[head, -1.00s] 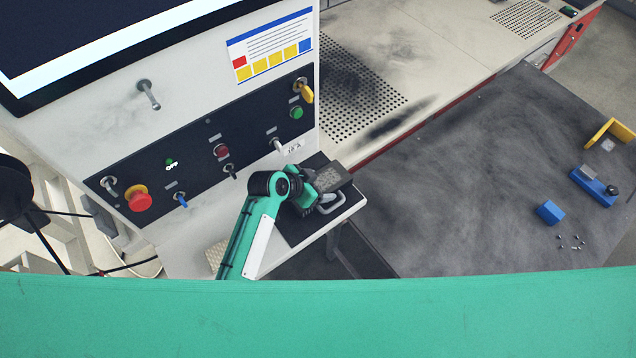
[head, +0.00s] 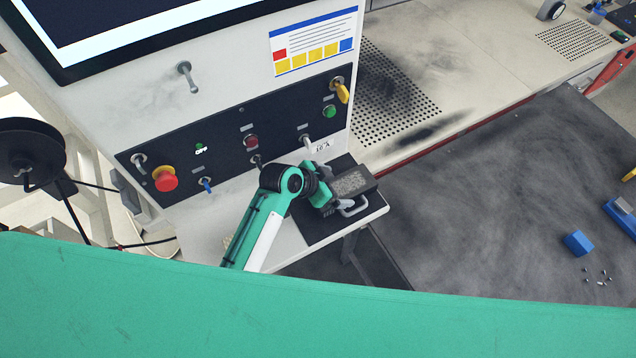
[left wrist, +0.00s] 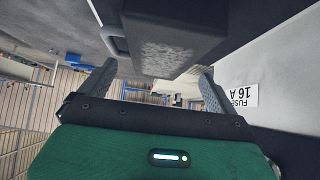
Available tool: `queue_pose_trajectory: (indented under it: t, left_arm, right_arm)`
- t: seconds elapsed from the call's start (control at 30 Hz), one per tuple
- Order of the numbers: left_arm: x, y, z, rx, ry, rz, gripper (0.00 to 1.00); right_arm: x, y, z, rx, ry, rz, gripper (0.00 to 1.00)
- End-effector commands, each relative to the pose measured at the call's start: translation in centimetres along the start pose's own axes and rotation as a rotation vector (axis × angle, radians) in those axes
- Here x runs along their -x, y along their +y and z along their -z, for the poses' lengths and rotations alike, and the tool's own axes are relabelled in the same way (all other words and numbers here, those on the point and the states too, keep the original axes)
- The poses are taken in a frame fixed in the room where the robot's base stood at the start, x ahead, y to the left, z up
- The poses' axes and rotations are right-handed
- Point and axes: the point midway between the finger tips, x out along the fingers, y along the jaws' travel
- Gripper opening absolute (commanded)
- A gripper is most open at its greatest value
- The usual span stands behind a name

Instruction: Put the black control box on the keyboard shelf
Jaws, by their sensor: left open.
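The black control box (head: 352,184), with a speckled grey face and a grey handle (head: 352,207), rests on the black surface of the keyboard shelf (head: 283,250), near its right end. My left gripper (head: 327,194) is at the box's left side. In the left wrist view my left gripper (left wrist: 153,88) has its two grey fingers spread wide apart. The dark box (left wrist: 165,45) shows just beyond and between them, with its handle at the left; contact with the fingers cannot be told. My right gripper is not in view.
The switch panel (head: 240,135) with knobs and buttons stands right behind the shelf. A perforated workbench (head: 480,55) and a dark table (head: 470,200) lie to the right. A blue block (head: 578,243) is on the table. A green band crosses the foreground.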

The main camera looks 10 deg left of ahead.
Motion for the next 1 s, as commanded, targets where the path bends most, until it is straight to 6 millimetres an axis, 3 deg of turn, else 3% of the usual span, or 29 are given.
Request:
queue_pose_trajectory:
  t: [0.2, 0.43, 0.6, 1.0]
  left_arm:
    - [4.1, -0.1, -0.2, -0.003, 0.000, 0.003, 0.94]
    - [7.2, -0.1, -0.1, -0.002, 0.000, 0.002, 0.94]
    - [8.1, 0.0, -0.1, 0.000, -0.001, 0.000, 0.94]
    - [8.2, 0.0, 0.0, 0.000, -0.001, 0.000, 0.94]
  right_arm:
    - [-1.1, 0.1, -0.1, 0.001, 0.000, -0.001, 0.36]
    - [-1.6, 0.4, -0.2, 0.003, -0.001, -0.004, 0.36]
    - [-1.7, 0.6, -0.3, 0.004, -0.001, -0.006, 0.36]
    - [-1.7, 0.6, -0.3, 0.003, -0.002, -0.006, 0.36]
